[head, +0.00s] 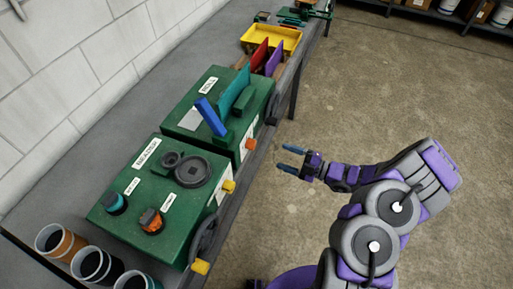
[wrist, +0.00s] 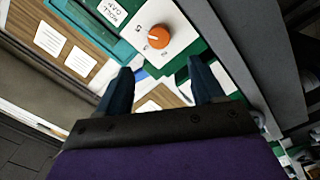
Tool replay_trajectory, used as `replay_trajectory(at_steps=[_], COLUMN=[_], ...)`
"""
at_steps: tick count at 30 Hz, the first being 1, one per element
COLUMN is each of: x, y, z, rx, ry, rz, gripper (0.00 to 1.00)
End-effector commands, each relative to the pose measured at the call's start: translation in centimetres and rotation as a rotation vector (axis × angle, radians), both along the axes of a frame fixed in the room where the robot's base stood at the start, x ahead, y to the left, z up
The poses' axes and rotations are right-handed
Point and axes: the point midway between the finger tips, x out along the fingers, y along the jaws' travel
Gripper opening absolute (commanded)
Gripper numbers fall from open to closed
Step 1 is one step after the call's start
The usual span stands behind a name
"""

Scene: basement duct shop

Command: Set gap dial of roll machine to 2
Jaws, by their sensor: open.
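The gap dial (wrist: 159,37) is an orange knob on a white plate (wrist: 147,20) with small dark numerals, beside a label (wrist: 115,12) that seems to read "ROLL GAP". I cannot tell which numeral it points at. In the head view an orange knob (head: 249,144) shows on the front of the farther green machine (head: 218,105), which holds blue and teal upright pieces. My gripper (head: 284,158) is open and empty, to the right of that machine's front, apart from it. In the wrist view the dial lies beyond my open fingers (wrist: 161,66), between and above their tips.
A nearer green machine (head: 128,215) has teal and orange knobs on top and a handwheel at its side. Several cups (head: 90,263) stand at the bench's near end. A yellow tray (head: 270,38) sits farther back. The floor (head: 400,100) right of the bench is clear.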

Motion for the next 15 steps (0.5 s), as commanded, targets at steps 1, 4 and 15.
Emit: replay_trajectory(at_steps=[1,4,15], x=[0.3,1.0,3.4], y=[1.0,2.6,8.5], z=[-0.2,-0.2,-0.2], rx=[0.002,0.002,0.001], ry=[-0.001,-0.001,-0.002], rz=[0.005,0.003,0.003], gripper=[0.67,0.67,0.67])
